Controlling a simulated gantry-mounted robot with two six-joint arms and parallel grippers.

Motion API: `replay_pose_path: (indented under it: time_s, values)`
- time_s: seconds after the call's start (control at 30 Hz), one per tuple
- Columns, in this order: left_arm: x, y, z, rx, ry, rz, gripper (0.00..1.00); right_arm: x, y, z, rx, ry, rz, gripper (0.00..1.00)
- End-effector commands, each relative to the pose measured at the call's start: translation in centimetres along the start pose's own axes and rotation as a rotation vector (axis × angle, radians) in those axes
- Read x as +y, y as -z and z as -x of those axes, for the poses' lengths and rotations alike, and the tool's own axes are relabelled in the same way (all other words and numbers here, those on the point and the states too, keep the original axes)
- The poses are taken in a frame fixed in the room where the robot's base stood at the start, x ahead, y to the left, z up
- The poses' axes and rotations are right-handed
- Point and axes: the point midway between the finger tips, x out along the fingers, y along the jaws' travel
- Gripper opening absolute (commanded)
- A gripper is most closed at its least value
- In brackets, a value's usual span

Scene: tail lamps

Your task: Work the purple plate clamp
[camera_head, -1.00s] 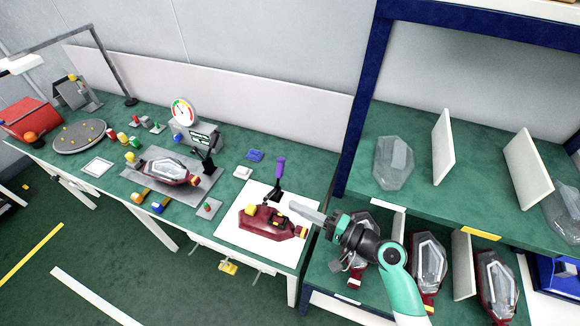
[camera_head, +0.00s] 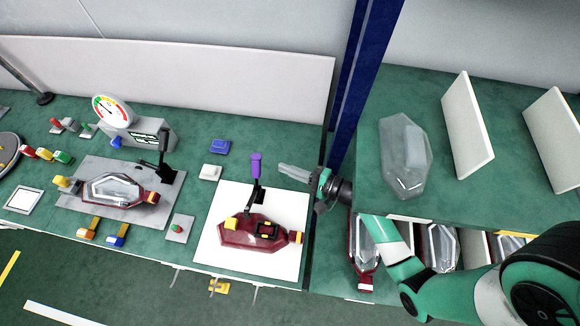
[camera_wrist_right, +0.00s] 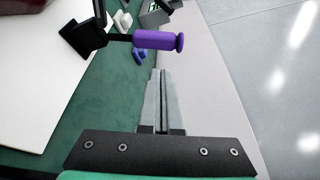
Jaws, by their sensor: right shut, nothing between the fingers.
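The purple plate clamp (camera_head: 255,168) stands at the back of the white plate, its purple handle upright on a black base. In the right wrist view the purple handle (camera_wrist_right: 155,40) lies across the picture, just beyond the fingertips. My right gripper (camera_head: 281,168) is shut and empty, to the right of the handle and apart from it. Its closed fingers (camera_wrist_right: 161,78) also show in the right wrist view. A dark red lamp housing (camera_head: 252,233) with yellow parts lies on the white plate (camera_head: 285,208) in front of the clamp. My left gripper is not in view.
The shelf unit with a blue post (camera_head: 365,90) stands at the right, holding a clear lens (camera_head: 404,155) and dividers. A grey fixture (camera_head: 85,205) with a lamp, a gauge (camera_head: 112,110), and blue and white blocks sit to the left.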

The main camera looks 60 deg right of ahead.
Motion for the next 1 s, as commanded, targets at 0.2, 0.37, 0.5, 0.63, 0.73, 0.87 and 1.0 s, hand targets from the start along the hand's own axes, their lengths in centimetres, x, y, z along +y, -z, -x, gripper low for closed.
replay_pose_path:
  time_s: [0.2,0.37,0.5,0.63,0.73,0.87,1.0]
  values:
    - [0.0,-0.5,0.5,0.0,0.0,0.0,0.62,0.1,-0.1,-4.3,-0.004,0.0,0.001,0.0]
    - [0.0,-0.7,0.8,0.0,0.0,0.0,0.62,0.1,-0.1,-6.1,-0.002,0.0,0.0,0.0]
    - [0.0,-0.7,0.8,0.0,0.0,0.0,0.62,0.0,0.0,-6.6,0.0,0.0,0.0,0.0]
    - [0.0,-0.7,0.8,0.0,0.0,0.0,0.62,0.0,0.0,-6.6,0.0,0.0,0.0,0.0]
    - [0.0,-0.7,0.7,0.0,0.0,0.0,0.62,0.0,0.0,-6.6,0.0,0.0,0.0,0.0]
    - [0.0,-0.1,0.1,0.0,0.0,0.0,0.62,-0.3,-1.1,-6.2,-0.003,0.0,0.007,0.0]
    - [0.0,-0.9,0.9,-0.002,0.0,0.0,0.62,-0.2,-3.0,-5.5,-0.005,0.04,0.122,0.0]
